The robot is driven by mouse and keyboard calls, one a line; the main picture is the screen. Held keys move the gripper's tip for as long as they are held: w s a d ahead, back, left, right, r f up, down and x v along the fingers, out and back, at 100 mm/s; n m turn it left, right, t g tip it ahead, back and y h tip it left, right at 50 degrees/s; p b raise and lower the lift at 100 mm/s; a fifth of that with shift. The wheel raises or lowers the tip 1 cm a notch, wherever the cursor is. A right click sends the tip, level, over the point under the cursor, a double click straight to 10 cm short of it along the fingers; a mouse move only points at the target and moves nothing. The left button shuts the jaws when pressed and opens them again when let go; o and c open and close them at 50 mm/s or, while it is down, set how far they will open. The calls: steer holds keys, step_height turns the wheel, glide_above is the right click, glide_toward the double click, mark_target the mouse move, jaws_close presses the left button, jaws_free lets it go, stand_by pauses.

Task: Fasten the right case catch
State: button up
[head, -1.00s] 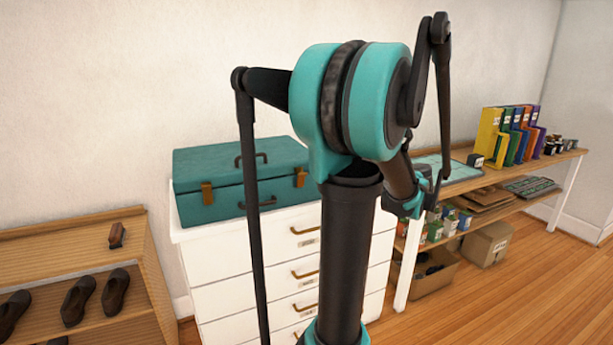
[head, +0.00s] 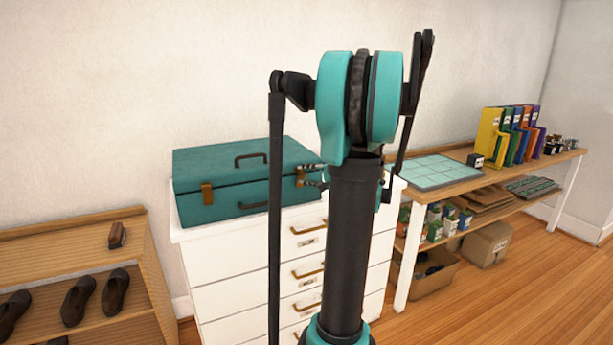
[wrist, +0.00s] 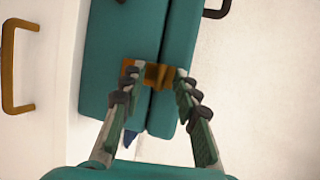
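The closed teal case (head: 235,180) lies flat on a white drawer unit. Its right catch (head: 300,178) is orange-brown and sits at the front right. In the wrist view the right catch (wrist: 155,75) lies across the seam between lid and body; I cannot tell whether it is fastened. My gripper (wrist: 160,78) is open, with one fingertip on each side of the catch. The left fingertip overlaps the catch's left part in the picture; contact is unclear. In the head view my gripper (head: 313,175) reaches the catch from the right, partly hidden by my arm.
The left catch (head: 207,193) and the handle (head: 254,204) are on the case front. The drawer unit (head: 240,270) has brass pulls. A shoe rack (head: 80,255) stands left. A bench (head: 450,190) with a pale grid board (head: 437,170) and folders (head: 490,133) stands right.

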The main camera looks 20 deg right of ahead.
jaws_close()
stand_by(0.4)
steer(key=shift+w+r+g, duration=0.25)
steer(key=shift+w+g, duration=0.1)
steer(key=shift+g, duration=0.25)
jaws_free()
steer(key=v, duration=1.2)
steer(key=shift+a, duration=0.15)
